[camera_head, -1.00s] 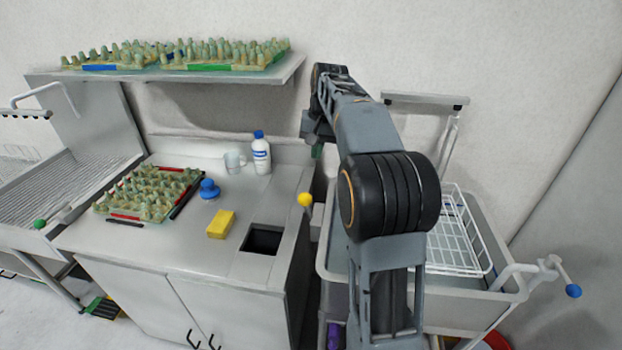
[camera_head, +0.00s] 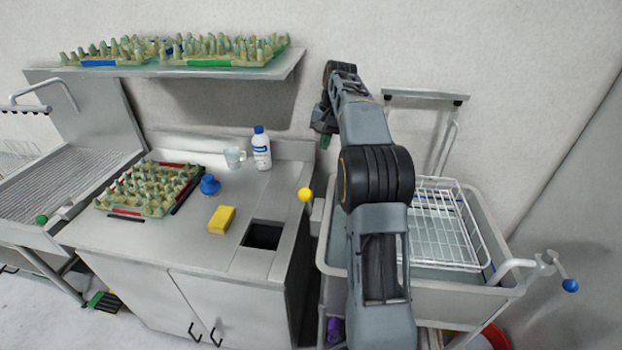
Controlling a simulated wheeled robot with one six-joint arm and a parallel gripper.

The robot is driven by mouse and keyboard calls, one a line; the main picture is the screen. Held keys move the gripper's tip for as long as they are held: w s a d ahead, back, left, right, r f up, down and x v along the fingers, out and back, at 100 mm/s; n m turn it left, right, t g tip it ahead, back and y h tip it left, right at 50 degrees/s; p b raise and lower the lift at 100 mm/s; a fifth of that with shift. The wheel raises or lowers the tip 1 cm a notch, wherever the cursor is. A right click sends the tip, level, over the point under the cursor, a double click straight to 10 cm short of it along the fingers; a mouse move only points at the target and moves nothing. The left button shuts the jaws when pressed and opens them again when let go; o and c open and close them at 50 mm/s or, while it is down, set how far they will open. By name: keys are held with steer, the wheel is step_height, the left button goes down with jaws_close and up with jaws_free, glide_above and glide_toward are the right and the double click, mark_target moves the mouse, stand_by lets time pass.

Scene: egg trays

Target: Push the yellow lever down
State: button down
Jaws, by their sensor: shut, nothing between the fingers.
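The yellow lever shows as a round yellow knob (camera_head: 304,195) at the right edge of the grey counter, beside the sink trolley. Its rod is hardly visible. My gripper (camera_head: 325,141) is at the end of my arm, behind and above the knob and slightly to its right, near the back wall. It is shut, holds nothing and is apart from the knob. Its fingers are small and partly hidden by my arm.
On the counter (camera_head: 170,238) are an egg tray (camera_head: 127,216), a blue-handled tool (camera_head: 209,185), a yellow sponge (camera_head: 221,220), a mug (camera_head: 234,159) and a bottle (camera_head: 261,150). A white wire basket (camera_head: 482,232) sits in the trolley on the right.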

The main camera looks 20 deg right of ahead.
steer(key=s+a+f, duration=0.1)
steer(key=a+f, duration=0.3)
steer(key=f, duration=0.6)
steer(key=shift+a+f+p, duration=0.25)
steer(key=shift+a+p, duration=0.05)
steer(key=shift+p, duration=0.05)
